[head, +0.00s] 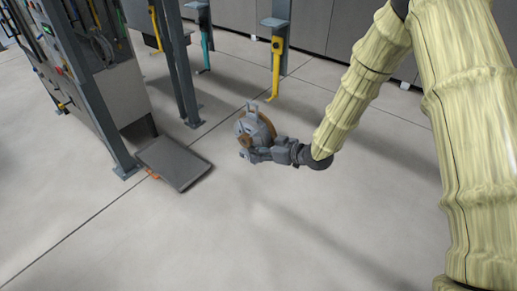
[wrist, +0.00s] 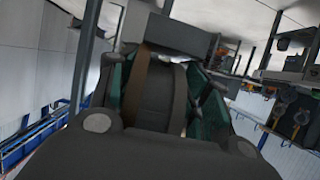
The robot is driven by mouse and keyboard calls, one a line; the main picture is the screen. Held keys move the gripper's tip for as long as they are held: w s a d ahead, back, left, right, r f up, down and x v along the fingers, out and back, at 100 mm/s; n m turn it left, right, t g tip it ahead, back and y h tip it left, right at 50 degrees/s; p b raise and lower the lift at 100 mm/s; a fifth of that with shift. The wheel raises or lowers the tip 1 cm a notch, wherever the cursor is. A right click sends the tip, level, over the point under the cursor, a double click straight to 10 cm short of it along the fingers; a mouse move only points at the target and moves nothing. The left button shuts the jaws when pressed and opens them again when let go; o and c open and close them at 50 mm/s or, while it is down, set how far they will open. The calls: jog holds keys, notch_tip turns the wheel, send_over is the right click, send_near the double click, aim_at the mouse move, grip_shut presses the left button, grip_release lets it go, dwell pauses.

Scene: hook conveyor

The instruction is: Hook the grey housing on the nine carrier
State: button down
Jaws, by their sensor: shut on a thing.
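The grey housing (head: 262,126), rounded with a brown part on its face and small lugs on top, is in my gripper (head: 252,150) near the middle of the head view. My gripper is shut on it and holds it above the floor. A yellow hook (head: 275,78) hangs from a grey carrier (head: 277,24) behind and above the housing, apart from it. I cannot read any carrier number. In the wrist view my dark fingers (wrist: 160,95) fill the middle, with a grey block beyond them; the grip contact is hard to make out.
A teal hook (head: 206,50) and another yellow hook (head: 156,28) hang farther left. Blue-grey posts (head: 180,70) and a control cabinet (head: 90,70) stand at left. A dark tilted plate (head: 175,163) is low beside them. The floor around and in front of my gripper is clear.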

jog(key=w+d+f, duration=0.1)
jog(key=w+d, duration=0.4)
jog(key=w, duration=0.3)
jog(key=shift+d+f, duration=0.3)
jog(key=shift+f, duration=0.05)
dwell(1.3)
dwell(0.7)
jog(key=c, duration=0.6)
grip_release()
jog(key=shift+s+f, duration=0.1)
jog(key=shift+f, duration=0.05)
jog(key=shift+d, duration=0.15)
